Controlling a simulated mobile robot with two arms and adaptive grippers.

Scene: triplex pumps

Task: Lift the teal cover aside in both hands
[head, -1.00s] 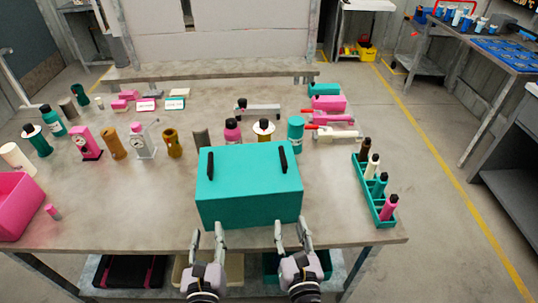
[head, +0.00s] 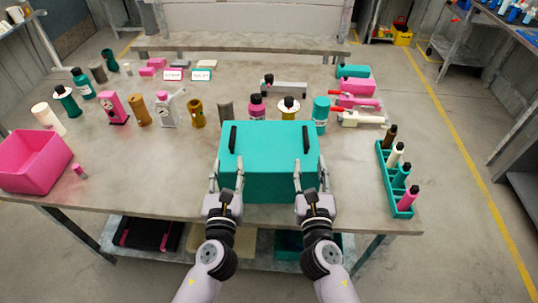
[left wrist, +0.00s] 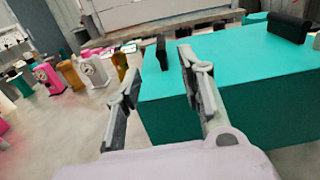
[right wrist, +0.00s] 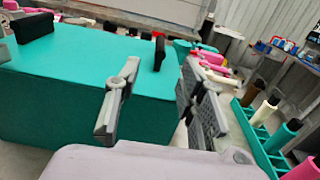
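The teal cover (head: 268,150) is a box with two black handles on top, a left handle (head: 233,138) and a right handle (head: 306,138). It stands on the grey table near the front edge. My left gripper (head: 228,178) is open at the cover's front left corner, below the left handle. In the left wrist view its fingers (left wrist: 158,85) are spread, one beside the teal side. My right gripper (head: 311,178) is open at the front right corner. In the right wrist view its fingers (right wrist: 160,95) are apart, one before the cover. Neither holds a handle. What is under the cover is hidden.
A teal rack (head: 386,167) with several bottles stands close right of the cover. A pink bin (head: 35,160) sits at the left. Bottles, gauges and a teal cylinder (head: 320,113) stand behind the cover. The table front left of the cover is mostly clear.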

